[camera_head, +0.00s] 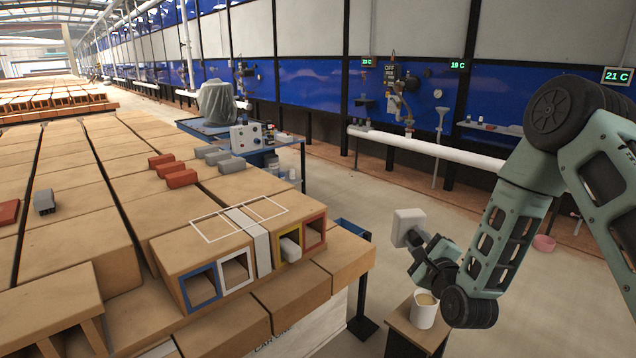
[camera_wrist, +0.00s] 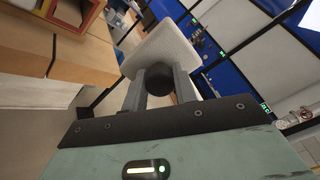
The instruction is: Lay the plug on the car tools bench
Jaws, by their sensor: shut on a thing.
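My gripper (camera_head: 416,243) is shut on the plug (camera_head: 409,223), a pale grey-white block, and holds it up in the air to the right of the brick stack. In the wrist view the plug (camera_wrist: 158,48) sits beyond the two fingers of my gripper (camera_wrist: 159,86), with a dark round knob between them. No bench is plainly marked as the car tools bench. A blue bench (camera_head: 285,143) with a grey control box and small items stands behind the bricks; I cannot tell if it is that one.
Hollow tan bricks (camera_head: 205,246) fill the left, with coloured frames around some openings and a white block (camera_head: 290,246) in the yellow one. Red blocks (camera_head: 181,179) and grey blocks lie on top. A white cup (camera_head: 424,312) stands on a small wooden stand below my gripper.

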